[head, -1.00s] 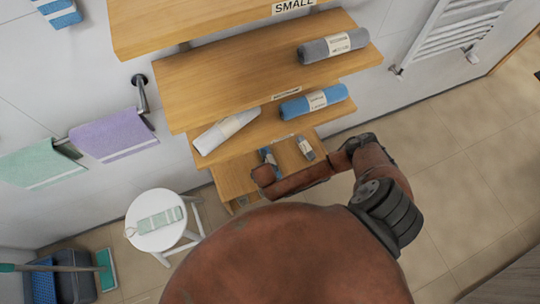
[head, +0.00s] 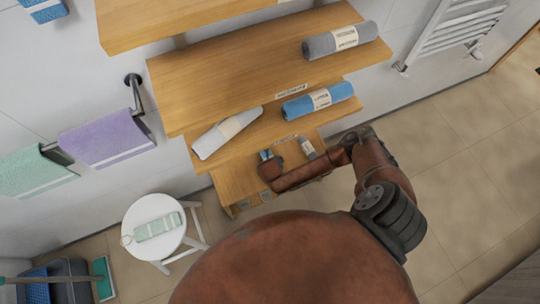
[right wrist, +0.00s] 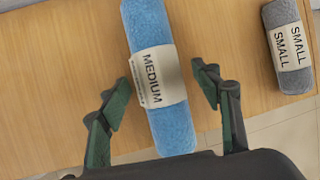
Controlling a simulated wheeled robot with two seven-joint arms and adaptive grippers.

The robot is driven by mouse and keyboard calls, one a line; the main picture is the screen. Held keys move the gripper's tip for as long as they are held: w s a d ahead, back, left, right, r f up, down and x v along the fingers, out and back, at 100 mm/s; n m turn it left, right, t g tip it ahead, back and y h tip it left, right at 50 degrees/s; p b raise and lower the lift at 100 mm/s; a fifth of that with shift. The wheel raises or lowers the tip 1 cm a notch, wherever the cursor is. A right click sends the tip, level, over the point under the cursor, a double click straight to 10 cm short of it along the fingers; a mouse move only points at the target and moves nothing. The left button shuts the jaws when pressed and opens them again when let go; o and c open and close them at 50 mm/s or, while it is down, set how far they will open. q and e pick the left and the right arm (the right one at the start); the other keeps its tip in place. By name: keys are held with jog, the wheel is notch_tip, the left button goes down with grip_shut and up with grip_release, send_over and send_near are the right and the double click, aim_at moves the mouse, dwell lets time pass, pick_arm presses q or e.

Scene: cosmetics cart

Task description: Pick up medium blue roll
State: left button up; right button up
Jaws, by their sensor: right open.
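The blue roll (right wrist: 150,50) has a pale label reading MEDIUM and lies on a wooden shelf in the right wrist view. My right gripper (right wrist: 164,88) is open, with one finger on each side of the roll and gaps between fingers and roll. In the head view my right arm reaches to the lowest visible shelf (head: 235,184), where a small part of a blue roll (head: 265,155) shows beside it; the rest is hidden by the arm. My left gripper is not in view.
A grey roll labelled SMALL (right wrist: 289,45) lies right of the blue one. Higher shelves hold a larger blue roll (head: 296,108), a white roll (head: 222,136) and a grey roll (head: 320,46). A white stool (head: 140,215) stands at left.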

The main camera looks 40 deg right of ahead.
jog(key=shift+w+d+f, duration=0.1)
jog(key=shift+f, duration=0.2)
jog(key=shift+c, duration=0.3)
jog(key=c, duration=1.3)
